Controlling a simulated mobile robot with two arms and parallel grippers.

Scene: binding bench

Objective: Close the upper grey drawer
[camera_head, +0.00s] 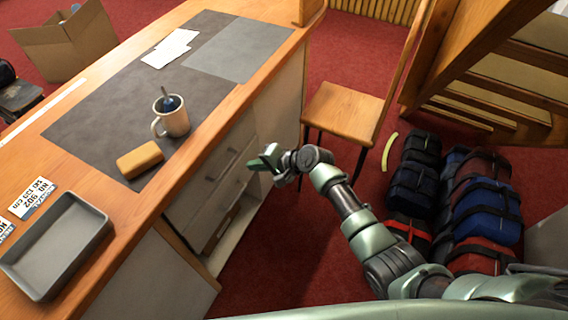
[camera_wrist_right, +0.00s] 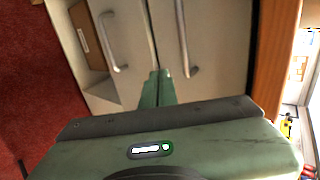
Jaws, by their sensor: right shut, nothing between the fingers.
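The upper grey drawer (camera_head: 218,158) is in the desk's front, just under the top, with a bar handle. In the right wrist view its front (camera_wrist_right: 218,50) is on the right, beside the wooden desk edge. It looks about flush with the desk front; I cannot tell whether a small gap remains. The lower drawer (camera_wrist_right: 128,65) is left of it there, across a dark seam. My right gripper (camera_head: 262,161) is shut and empty in front of the drawers. Its fingertips (camera_wrist_right: 157,80) point at the seam; I cannot tell whether they touch. My left gripper is not in view.
The desk top holds a mug (camera_head: 172,117), a tan block (camera_head: 140,159) and a grey tray (camera_head: 58,250). An open shelf (camera_head: 225,238) is below the drawers. A wooden chair (camera_head: 343,110) stands behind my right gripper. Several bags (camera_head: 487,210) lie on the red floor at right.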

